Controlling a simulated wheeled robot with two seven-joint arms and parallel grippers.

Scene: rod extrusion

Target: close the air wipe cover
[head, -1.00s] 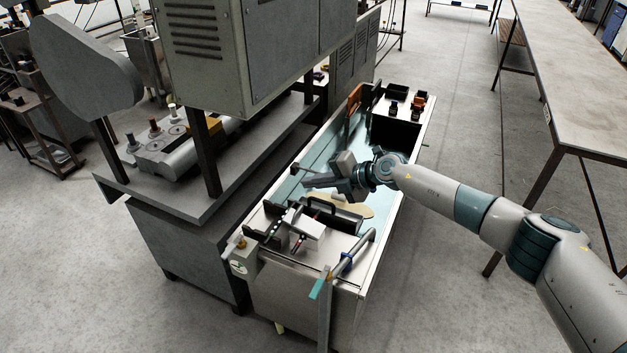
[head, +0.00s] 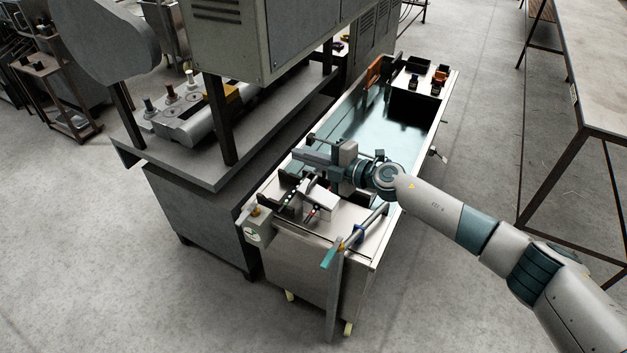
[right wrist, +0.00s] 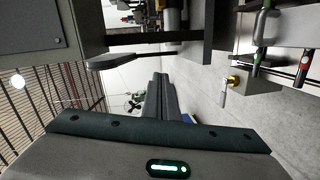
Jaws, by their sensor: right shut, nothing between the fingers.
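The air wipe is the small metal unit at the front end of the water tank. Its light metal cover (head: 319,203) looks tilted up, but its exact angle is hard to tell. My right gripper (head: 298,154) is shut and empty. In the head view it appears above and behind the cover, over the tank end, and hides part of the unit there. I cannot see any contact with the cover. In the right wrist view the closed fingers (right wrist: 160,82) point into open space. My left gripper is not in view.
The long water tank (head: 348,112) runs back from the air wipe. A grey machine cabinet (head: 205,215) stands along its left side. A workbench (head: 600,90) stands at right, with clear floor between.

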